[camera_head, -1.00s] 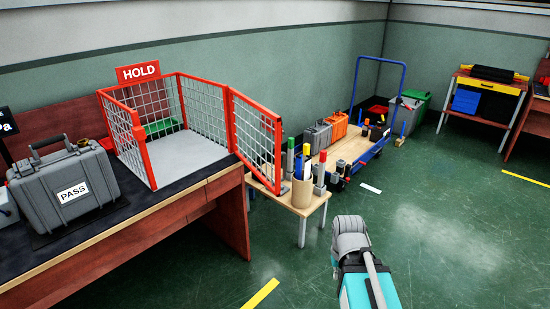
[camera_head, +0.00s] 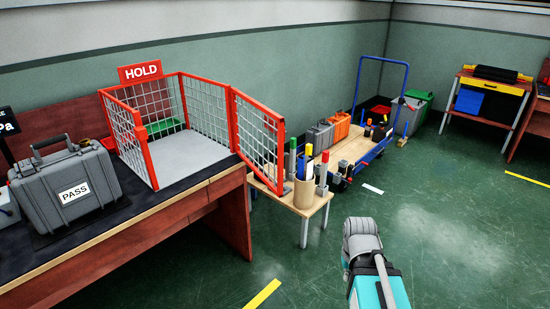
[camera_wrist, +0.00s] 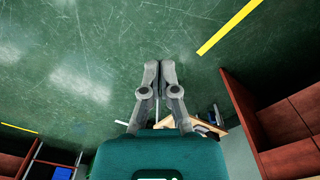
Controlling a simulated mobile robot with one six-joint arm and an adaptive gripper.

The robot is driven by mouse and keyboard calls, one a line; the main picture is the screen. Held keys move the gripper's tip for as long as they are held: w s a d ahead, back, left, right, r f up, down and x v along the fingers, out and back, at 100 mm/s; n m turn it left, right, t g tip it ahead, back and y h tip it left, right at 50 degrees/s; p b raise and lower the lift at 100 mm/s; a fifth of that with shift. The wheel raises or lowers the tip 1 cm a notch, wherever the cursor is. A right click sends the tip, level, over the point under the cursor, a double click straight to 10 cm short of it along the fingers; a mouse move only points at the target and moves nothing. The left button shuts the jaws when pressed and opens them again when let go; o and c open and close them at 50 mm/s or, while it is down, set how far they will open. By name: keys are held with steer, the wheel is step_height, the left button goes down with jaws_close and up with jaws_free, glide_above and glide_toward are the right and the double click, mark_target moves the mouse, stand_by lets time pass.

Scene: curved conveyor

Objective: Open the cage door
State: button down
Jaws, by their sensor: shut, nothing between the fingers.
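The red-framed wire cage (camera_head: 182,122) stands on the dark bench top under a red HOLD sign (camera_head: 140,71). Its mesh door (camera_head: 257,135) is swung outward past the bench's right end, so the front of the cage stands open. In the wrist view my gripper (camera_wrist: 157,66) is shut and empty, above the green floor. In the head view my arm is at the lower right, apart from the door, and the fingertips cannot be made out.
A grey PASS case (camera_head: 64,185) sits left of the cage. A small wooden table (camera_head: 308,207) with a pen cup and markers stands close by the door. A blue-handled cart (camera_head: 378,150) is behind it.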

steer(key=w, duration=0.1)
steer(key=n+t+h+p, duration=0.4)
steer(key=n+t+h, duration=0.9)
steer(key=n, duration=1.3)
glide_toward(275, 157)
steer(key=s+a+g, duration=0.1)
steer(key=s+a, duration=0.1)
steer(key=a, duration=0.1)
steer(key=shift+w+a+r+h, duration=0.1)
steer(key=shift+r+h, duration=0.1)
steer(key=shift+h, duration=0.2)
steer(key=shift+w, duration=0.1)
steer(key=x, duration=1.4)
steer(key=shift+s+f, duration=0.2)
